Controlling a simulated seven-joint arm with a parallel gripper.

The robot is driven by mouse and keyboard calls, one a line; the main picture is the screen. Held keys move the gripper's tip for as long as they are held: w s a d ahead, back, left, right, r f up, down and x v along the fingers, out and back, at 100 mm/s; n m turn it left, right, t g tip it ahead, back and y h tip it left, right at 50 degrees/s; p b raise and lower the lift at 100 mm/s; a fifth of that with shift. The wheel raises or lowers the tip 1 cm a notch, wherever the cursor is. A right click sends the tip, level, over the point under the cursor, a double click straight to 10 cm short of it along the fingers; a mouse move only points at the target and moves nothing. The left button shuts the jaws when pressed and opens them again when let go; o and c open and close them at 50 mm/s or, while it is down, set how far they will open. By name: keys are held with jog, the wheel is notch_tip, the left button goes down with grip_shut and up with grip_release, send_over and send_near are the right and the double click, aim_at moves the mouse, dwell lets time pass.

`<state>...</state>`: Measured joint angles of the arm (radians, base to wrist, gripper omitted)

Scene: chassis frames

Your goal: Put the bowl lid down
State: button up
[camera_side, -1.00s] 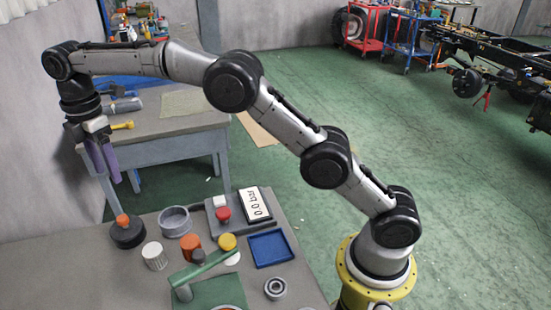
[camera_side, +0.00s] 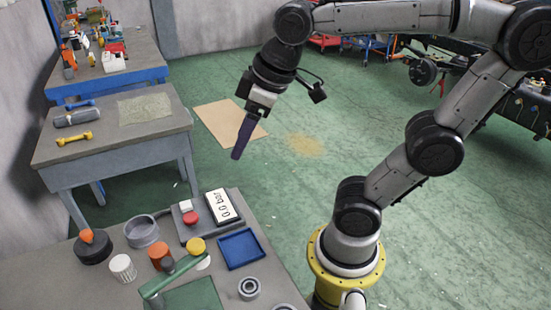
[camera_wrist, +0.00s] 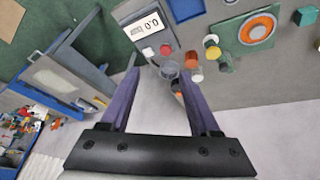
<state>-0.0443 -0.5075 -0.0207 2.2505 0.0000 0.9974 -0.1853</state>
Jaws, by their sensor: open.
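The bowl lid (camera_side: 91,251) is a dark disc with an orange knob. In the side view it lies on the near workbench, left of the round grey bowl (camera_side: 142,232), and looks apart from it. The bowl looks open at the top. In the wrist view the bowl (camera_wrist: 169,69) shows between the fingers; the lid is mostly hidden by the right finger. My gripper (camera_side: 239,152) has purple fingers and hangs high, beyond the bench's back edge and to the right of the lid. In the wrist view my gripper (camera_wrist: 158,77) is open with nothing between its fingers.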

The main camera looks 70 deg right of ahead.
jog(key=s+d+f+m, duration=0.1)
jog(key=s+f+m, duration=0.1)
jog(key=s+f, duration=0.2)
jog(key=shift+s+f+m+t, duration=0.3)
jog(key=shift+s+f+t, duration=0.1)
jog(key=shift+s, duration=0.55)
